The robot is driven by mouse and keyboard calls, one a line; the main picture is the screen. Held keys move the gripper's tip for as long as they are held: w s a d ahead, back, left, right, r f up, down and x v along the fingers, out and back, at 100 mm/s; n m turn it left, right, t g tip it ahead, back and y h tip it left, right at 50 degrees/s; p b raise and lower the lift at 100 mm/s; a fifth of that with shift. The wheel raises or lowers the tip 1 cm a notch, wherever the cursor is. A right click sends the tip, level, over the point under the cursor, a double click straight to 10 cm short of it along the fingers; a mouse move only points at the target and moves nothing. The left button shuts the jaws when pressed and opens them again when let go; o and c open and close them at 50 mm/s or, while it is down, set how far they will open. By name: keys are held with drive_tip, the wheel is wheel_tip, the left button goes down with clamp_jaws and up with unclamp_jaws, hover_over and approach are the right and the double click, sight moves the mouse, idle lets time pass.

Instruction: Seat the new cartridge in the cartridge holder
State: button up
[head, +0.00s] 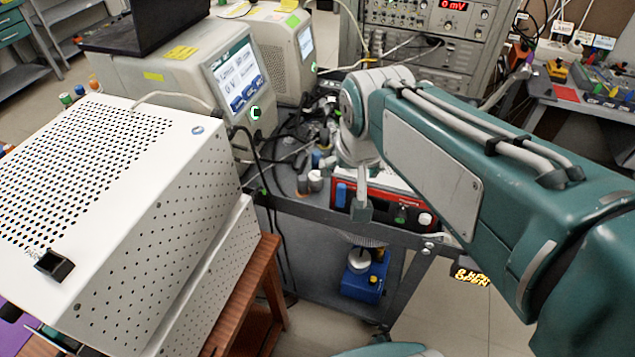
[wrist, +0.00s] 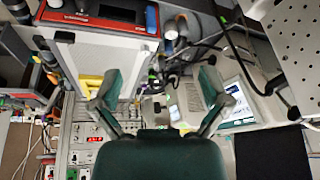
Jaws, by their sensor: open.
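My gripper (head: 361,208) hangs from the end of my arm over the front edge of the grey cart, in front of a red-fronted device. In the wrist view my gripper (wrist: 160,84) has its two fingers wide apart with nothing between them. I cannot make out for certain a new cartridge or a cartridge holder in either view. A small blue block (head: 341,195) stands at the left end of the red-fronted device (head: 383,205), close to my gripper; I cannot tell what it is. My arm hides part of the cart top.
A white perforated box (head: 150,215) stands on a wooden table at the left. Two beige instruments with screens (head: 232,75) stand behind it. Cables and small parts clutter the grey cart (head: 290,212). A blue device (head: 364,280) sits on its lower shelf. An electronics rack (head: 430,50) stands behind.

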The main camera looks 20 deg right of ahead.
drive_tip(key=w+f+m+g, duration=0.1)
drive_tip(key=w+f+m, duration=0.1)
drive_tip(key=w, duration=0.4)
drive_tip(key=w+f+m+g, duration=0.1)
drive_tip(key=w+f, duration=0.2)
drive_tip(key=w, duration=0.4)
drive_tip(key=m+g, duration=0.1)
drive_tip(key=m, duration=0.2)
approach(315, 175)
drive_tip(key=shift+h, duration=0.3)
drive_tip(key=f, duration=0.5)
drive_tip(key=shift+w+d+f, duration=0.1)
drive_tip(key=shift+w+d, duration=0.1)
drive_tip(key=shift+w, duration=0.05)
drive_tip(key=f, duration=0.5)
drive_tip(key=shift+w, duration=0.35)
clamp_jaws()
